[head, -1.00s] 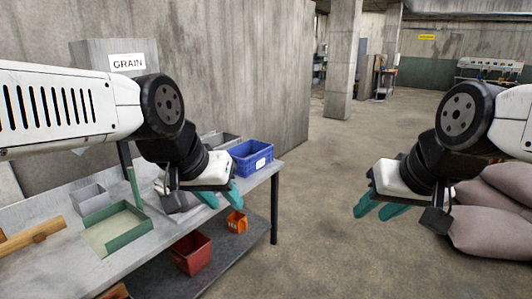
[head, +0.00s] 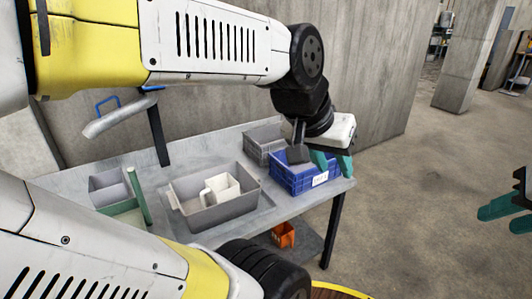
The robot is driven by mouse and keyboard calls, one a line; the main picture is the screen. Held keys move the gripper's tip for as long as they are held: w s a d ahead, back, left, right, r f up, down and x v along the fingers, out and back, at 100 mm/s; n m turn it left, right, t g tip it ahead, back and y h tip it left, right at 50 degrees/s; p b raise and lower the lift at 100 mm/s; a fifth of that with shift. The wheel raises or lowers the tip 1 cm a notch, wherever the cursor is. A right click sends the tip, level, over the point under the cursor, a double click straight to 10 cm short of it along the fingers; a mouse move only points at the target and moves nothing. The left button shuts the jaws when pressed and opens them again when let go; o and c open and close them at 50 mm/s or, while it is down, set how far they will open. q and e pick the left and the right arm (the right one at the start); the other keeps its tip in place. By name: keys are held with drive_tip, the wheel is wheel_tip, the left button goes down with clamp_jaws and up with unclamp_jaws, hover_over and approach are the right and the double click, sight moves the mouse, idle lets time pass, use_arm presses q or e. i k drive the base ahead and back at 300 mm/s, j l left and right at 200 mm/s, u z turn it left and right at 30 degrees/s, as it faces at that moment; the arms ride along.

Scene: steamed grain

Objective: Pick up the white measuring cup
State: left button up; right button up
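The white measuring cup (head: 224,186) sits inside a grey bin (head: 212,218) on the metal table, with its handle side toward the left. My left gripper (head: 332,166) is to the right of the cup, above the blue crate, clear of the cup. Its two teal fingers are apart with nothing seen between them. My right gripper (head: 508,215) is at the right picture edge, far from the table. Its teal fingers look apart and empty, and its body is partly cut off.
A blue crate (head: 290,182) and a grey crate (head: 262,143) stand right of the bin on the table (head: 160,178). An orange container (head: 284,235) is on the lower shelf. Floor at right is clear.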

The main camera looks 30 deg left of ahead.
sight(223, 187)
drive_tip(key=i+l+u, duration=0.1)
drive_tip(key=i+u, duration=0.15)
drive_tip(key=u, duration=0.15)
drive_tip(key=i+l+u, duration=0.2)
drive_tip(key=u, duration=0.2)
drive_tip(key=i+l+u, duration=0.25)
drive_tip(key=u, duration=0.2)
drive_tip(key=i+l+u, duration=0.2)
drive_tip(key=l+u, duration=0.2)
drive_tip(key=i+l+u, duration=0.15)
drive_tip(key=u, duration=0.3)
drive_tip(key=i+l+u, duration=0.15)
drive_tip(key=u, duration=0.3)
drive_tip(key=l+u, duration=0.3)
drive_tip(key=u, duration=0.15)
drive_tip(key=i+l+u, duration=0.1)
drive_tip(key=l+u, duration=0.2)
drive_tip(key=u, duration=0.15)
